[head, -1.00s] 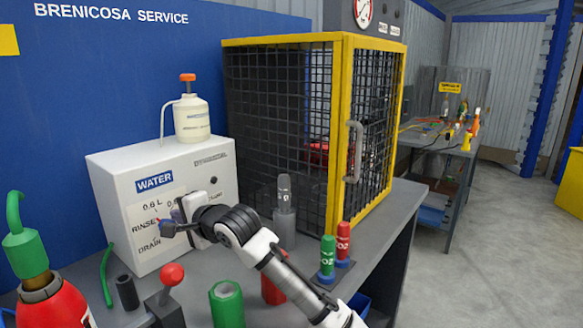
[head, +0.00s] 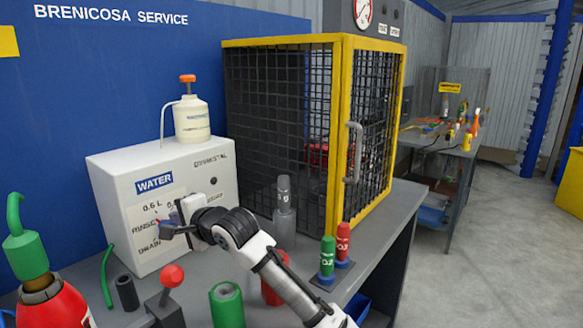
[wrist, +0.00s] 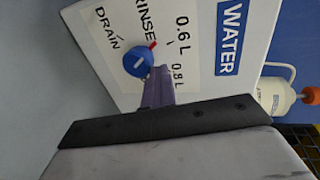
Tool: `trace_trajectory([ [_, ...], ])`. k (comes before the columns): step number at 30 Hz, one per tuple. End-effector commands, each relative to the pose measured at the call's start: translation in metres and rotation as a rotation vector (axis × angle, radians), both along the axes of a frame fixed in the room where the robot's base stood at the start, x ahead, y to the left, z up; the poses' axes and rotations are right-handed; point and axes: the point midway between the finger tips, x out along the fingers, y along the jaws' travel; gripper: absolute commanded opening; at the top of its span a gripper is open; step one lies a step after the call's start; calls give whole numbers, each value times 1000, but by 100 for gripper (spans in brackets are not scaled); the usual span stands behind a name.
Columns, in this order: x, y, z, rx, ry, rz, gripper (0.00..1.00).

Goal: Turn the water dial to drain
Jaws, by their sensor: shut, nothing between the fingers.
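The water dial (wrist: 138,63) is a round blue knob with a white bar and a red pointer, on the white water box (head: 118,177). In the wrist view its pointer lies between the RINSE and 0.6 L marks, away from the DRAIN mark (wrist: 109,31). My gripper (wrist: 160,72) is shut and empty, its purple fingertips right beside the dial on the 0.8 L side. I cannot tell whether they touch it. In the head view my gripper (head: 163,230) is in front of the panel and hides most of the dial and part of the labels.
A pump bottle (head: 192,122) stands on the box. A yellow-framed mesh cage (head: 290,130) is to the right. In front are a red-knobbed lever (head: 172,277), a green cylinder (head: 227,303), a dark tube (head: 127,293) and a red extinguisher (head: 52,305).

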Motion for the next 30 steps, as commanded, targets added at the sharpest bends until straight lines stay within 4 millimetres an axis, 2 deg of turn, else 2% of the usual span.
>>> trace_trajectory([
  [30, -10, 9, 1, -4, 7, 3, 0],
])
